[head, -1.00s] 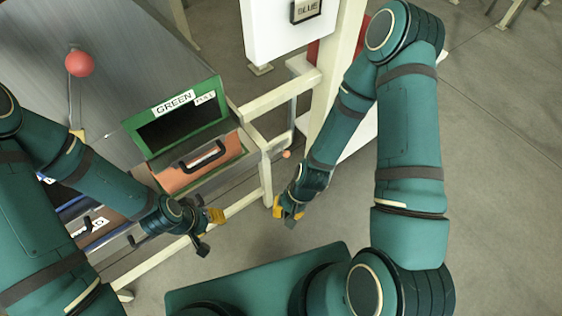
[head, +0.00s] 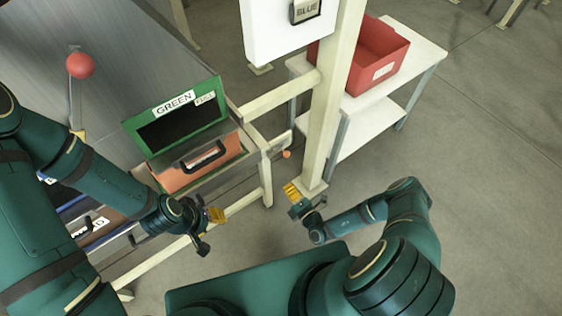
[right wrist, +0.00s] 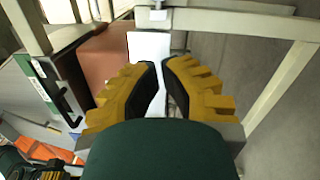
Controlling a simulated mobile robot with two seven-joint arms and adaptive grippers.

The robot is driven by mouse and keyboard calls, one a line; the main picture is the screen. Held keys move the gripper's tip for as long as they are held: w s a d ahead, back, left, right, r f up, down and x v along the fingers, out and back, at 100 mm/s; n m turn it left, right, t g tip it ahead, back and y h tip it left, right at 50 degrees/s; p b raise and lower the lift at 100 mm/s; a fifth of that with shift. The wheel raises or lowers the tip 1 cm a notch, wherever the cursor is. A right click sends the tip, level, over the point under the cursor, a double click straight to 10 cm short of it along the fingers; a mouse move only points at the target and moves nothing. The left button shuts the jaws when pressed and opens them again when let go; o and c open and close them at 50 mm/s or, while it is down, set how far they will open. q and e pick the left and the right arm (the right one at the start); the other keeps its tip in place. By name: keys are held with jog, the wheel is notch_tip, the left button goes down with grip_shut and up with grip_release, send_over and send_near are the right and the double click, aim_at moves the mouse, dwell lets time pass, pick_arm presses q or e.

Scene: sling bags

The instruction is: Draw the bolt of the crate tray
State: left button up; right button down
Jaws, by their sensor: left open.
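The orange crate tray (head: 200,165) sits in the frame under the green-rimmed opening (head: 178,118) marked GREEN, with a dark handle on its front. A small orange knob (head: 287,154), perhaps the bolt's end, shows at the right of the tray's frame. My right gripper (head: 291,190) is right of and nearer than the knob, apart from it, by the cream post. Its yellow-padded fingers (right wrist: 162,63) show a gap in the right wrist view, with nothing seen held. My left gripper (head: 209,228) is open and empty in front of the tray.
The cream post (head: 328,130) and rails stand beside my right gripper. A red bin (head: 376,58) rests on a white table (head: 425,58) behind. A red ball (head: 80,65) is over the grey slope at left. The floor (head: 480,200) at right is clear.

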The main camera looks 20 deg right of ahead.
jog(key=shift+w, duration=0.1)
jog(key=b, duration=0.1)
send_near(273, 152)
jog(key=a+x, duration=0.1)
jog(key=x, duration=0.3)
jog(key=shift+w+d, duration=0.35)
jog(key=shift+d, duration=0.15)
